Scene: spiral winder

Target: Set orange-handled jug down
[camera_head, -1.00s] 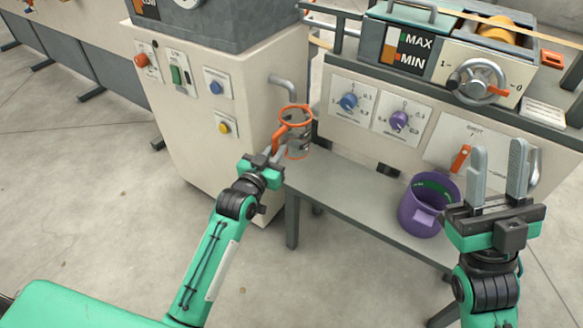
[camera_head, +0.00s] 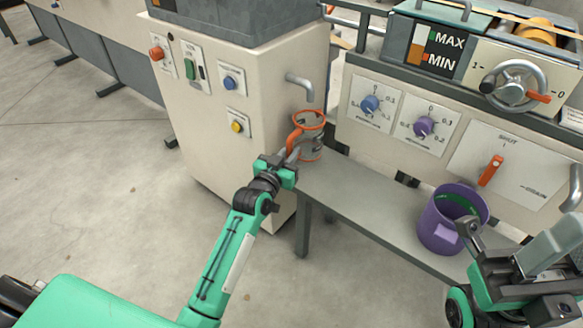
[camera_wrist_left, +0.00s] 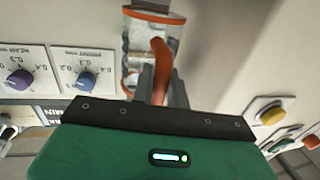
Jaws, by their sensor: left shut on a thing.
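The clear jug with orange rim and handle (camera_head: 312,136) is upright at the left end of the grey bench (camera_head: 370,208), below a grey spout (camera_head: 301,86). I cannot tell whether its base touches the bench. My left gripper (camera_head: 291,153) is shut on the jug's orange handle. In the left wrist view the jug (camera_wrist_left: 136,45) stands beyond the gripper (camera_wrist_left: 162,84), its handle between the two grey fingers. My right gripper (camera_head: 513,243) is at the lower right, its fingers apart and empty, nearer than the bench.
A purple bucket (camera_head: 440,232) stands on the bench to the right. The cream cabinet (camera_head: 262,150) with buttons stands just left of the jug. A panel with knobs (camera_head: 370,104) and an orange lever (camera_head: 491,170) rises behind the bench. The bench between jug and bucket is clear.

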